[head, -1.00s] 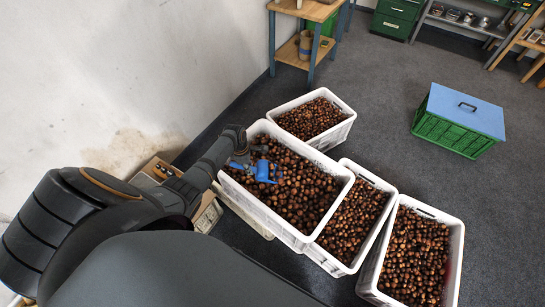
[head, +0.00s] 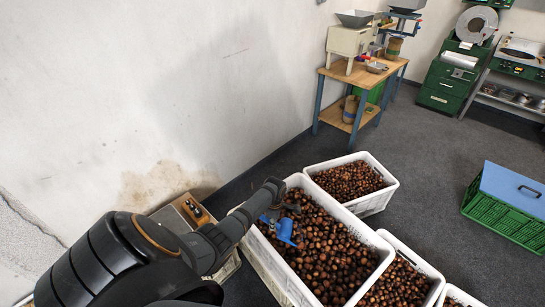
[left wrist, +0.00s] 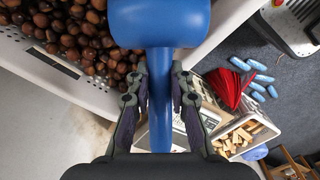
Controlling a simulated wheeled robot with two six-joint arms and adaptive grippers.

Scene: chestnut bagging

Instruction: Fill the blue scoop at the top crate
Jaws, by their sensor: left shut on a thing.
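The top crate (head: 262,263) is white and full of brown chestnuts (head: 330,255); it stands in the lower middle of the head view. My left gripper (head: 277,211) is over its left part, shut on the handle of the blue scoop (head: 287,233). In the left wrist view the scoop (left wrist: 160,22) shows its smooth blue underside, and its handle runs between the fingers of my left gripper (left wrist: 160,88). The scoop is at or just above the chestnuts; contact cannot be told. Its inside is hidden. My right gripper is not in view.
More white crates of chestnuts stand behind (head: 377,202) and to the right (head: 432,276). A green crate with a blue lid (head: 508,190) is farther right. A workbench (head: 340,76) stands at the back, and a wall rises at left. A box of wooden pieces (left wrist: 275,131) shows in the left wrist view.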

